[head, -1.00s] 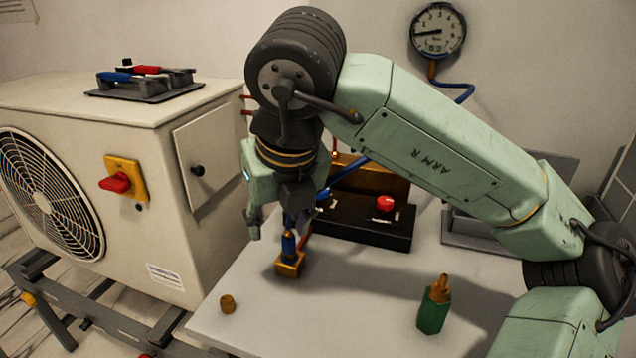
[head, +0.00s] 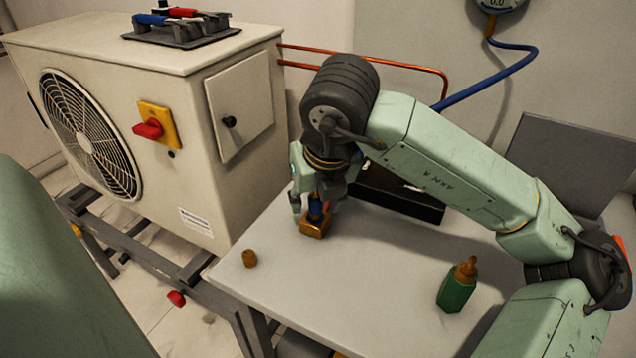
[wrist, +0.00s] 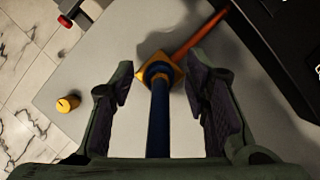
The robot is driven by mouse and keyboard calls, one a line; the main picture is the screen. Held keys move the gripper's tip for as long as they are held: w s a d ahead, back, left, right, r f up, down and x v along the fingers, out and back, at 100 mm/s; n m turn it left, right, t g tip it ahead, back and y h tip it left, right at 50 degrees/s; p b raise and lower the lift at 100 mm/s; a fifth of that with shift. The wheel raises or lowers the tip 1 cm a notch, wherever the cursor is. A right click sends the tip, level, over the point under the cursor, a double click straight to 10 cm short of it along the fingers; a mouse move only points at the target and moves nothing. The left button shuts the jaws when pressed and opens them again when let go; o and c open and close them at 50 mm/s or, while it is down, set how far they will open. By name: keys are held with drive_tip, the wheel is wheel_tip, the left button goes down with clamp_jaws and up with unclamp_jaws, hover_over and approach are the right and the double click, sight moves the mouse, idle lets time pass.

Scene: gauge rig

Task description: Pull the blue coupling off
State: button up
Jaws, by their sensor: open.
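The blue coupling (head: 316,210) stands upright on a small brass block (head: 314,231) on the table. In the wrist view the coupling (wrist: 158,115) runs as a blue length from the brass block (wrist: 146,50) towards the camera. My gripper (head: 315,203) is over the block, its fingers at either side of the coupling. In the wrist view my gripper (wrist: 162,88) is open, with a visible gap between each finger pad and the coupling. The coupling's upper part is hidden by my gripper in the head view.
A brass cap (head: 249,258) stands left on the table (head: 370,270), a green bottle (head: 458,288) right. A black box (head: 405,195) is behind my gripper. A red-orange tube (wrist: 205,33) leaves the block. A beige fan unit (head: 225,190) stands left. The table's front middle is clear.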

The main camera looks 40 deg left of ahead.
drive_tip(key=shift+a+f, duration=0.1)
drive_tip(key=shift+f, duration=0.2)
drive_tip(key=shift+c, duration=0.5)
clamp_jaws()
idle(0.4)
